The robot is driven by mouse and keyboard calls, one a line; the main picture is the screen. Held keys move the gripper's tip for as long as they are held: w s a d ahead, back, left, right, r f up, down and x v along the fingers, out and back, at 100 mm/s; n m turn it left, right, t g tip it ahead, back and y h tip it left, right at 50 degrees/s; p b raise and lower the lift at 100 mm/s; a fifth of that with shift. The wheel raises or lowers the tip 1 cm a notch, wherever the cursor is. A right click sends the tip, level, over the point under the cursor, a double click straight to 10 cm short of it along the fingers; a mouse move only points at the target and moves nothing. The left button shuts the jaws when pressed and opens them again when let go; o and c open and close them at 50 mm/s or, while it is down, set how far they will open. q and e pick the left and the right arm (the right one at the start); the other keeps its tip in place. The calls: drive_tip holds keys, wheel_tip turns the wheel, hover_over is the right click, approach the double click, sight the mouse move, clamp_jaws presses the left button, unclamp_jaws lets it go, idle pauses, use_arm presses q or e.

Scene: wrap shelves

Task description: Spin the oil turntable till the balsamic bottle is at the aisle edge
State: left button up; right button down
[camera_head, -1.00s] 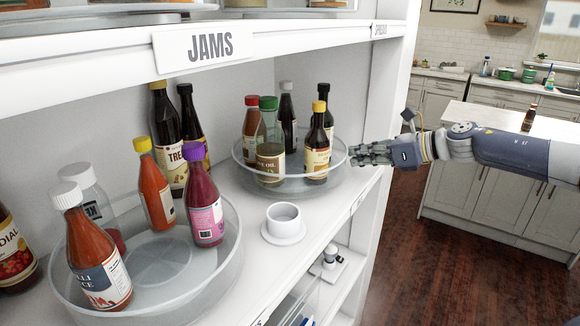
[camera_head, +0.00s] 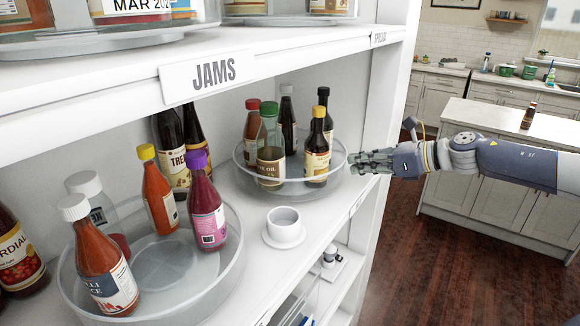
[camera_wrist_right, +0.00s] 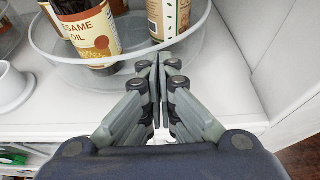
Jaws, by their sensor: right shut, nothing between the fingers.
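The oil turntable (camera_head: 250,182) is a clear, round, rimmed tray on the shelf, holding several bottles. A yellow-capped bottle (camera_head: 317,158) stands at its near right; the wrist view shows its sesame oil label (camera_wrist_right: 92,35). A green-capped oil bottle (camera_head: 271,165) stands left of it. I cannot read which one is balsamic. My right gripper (camera_head: 357,161) is shut and empty beside the turntable's right rim; its fingertips (camera_wrist_right: 158,64) look close to the rim, contact unclear.
A white cup (camera_head: 284,220) on a saucer stands in front, near the shelf edge. A second turntable (camera_head: 190,290) with sauce bottles is at the left. The upper shelf with the JAMS sign (camera_head: 214,74) hangs above. A white upright (camera_head: 385,110) stands behind my right gripper.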

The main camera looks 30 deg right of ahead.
drive_tip(key=shift+s+a+b, duration=0.45)
drive_tip(key=shift+a+b, duration=0.15)
drive_tip(key=shift+b, duration=0.1)
drive_tip(key=shift+s+a, duration=0.25)
drive_tip(key=shift+a, duration=0.05)
drive_tip(key=shift+s+a+b, duration=0.2)
drive_tip(key=shift+a+b, duration=0.1)
drive_tip(key=shift+b, duration=0.25)
drive_tip(key=shift+s+a+b, duration=0.4)
drive_tip(key=shift+a+b, duration=0.05)
drive_tip(key=shift+a, duration=0.15)
drive_tip(key=shift+r, duration=0.1)
